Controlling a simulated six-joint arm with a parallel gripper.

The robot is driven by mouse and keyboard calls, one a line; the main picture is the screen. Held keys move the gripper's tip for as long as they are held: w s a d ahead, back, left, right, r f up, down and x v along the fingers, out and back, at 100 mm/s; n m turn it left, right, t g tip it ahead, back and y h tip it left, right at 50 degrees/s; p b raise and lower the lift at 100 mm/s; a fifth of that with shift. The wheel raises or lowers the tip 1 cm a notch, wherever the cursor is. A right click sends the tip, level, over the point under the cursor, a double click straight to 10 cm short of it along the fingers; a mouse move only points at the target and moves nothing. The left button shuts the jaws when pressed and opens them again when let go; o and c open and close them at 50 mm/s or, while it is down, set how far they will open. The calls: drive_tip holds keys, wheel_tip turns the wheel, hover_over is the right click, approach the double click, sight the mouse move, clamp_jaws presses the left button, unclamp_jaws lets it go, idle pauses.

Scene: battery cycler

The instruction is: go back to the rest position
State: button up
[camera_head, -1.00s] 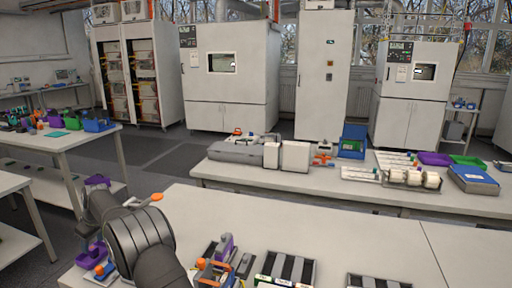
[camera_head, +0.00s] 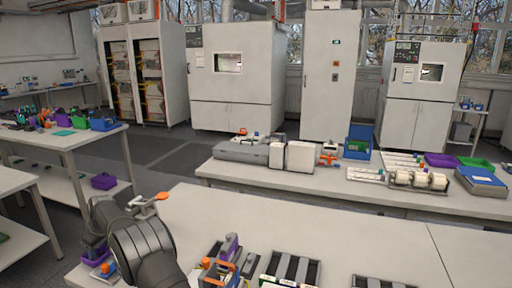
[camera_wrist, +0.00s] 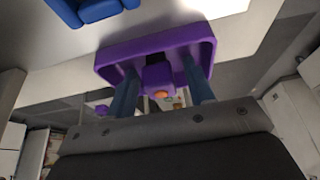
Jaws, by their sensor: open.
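My gripper (camera_wrist: 160,66) shows in the wrist view as two blue fingers, apart from each other. A purple tray (camera_wrist: 112,62) lies beyond the fingertips. A small purple block with an orange spot (camera_wrist: 158,78) shows between the fingers, with no clear contact on either; its exact distance is hard to tell. In the head view my dark arm stands at the lower left, over the near table (camera_head: 330,215). I cannot make out the fingers there.
Slotted trays (camera_head: 290,268) stand at the front edge. The table's middle is clear. A back bench holds a grey device (camera_head: 242,150) and a blue bin (camera_head: 358,140).

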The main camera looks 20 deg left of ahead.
wheel_tip(320, 180, up, 4)
drive_tip(key=shift+r, duration=0.1)
drive_tip(key=w+d+r+m+t, duration=0.1)
drive_tip(key=w+d+r+m, duration=0.1)
drive_tip(key=w+d+r, duration=0.6)
drive_tip(key=w+d+r+m+t, duration=0.1)
drive_tip(key=w+d+r+m, duration=0.25)
drive_tip(key=d+r, duration=0.75)
drive_tip(key=w+d+f+m+t+h, duration=0.1)
drive_tip(key=w+d+f+m, duration=0.2)
drive_tip(key=d, duration=1)
drive_tip(key=w+d+f+m+h, duration=0.1)
drive_tip(key=w+d+f+m, duration=0.3)
drive_tip(key=d, duration=0.9)
drive_tip(key=w+d+f+m+t+h, duration=0.1)
drive_tip(key=w+d+f+m, duration=0.2)
drive_tip(key=d, duration=0.9)
drive_tip(key=shift+w+d+f+t+h, duration=0.35)
drive_tip(key=shift+w+f, duration=0.85)
drive_tip(key=shift+w, duration=0.65)
drive_tip(key=shift+o, duration=0.4)
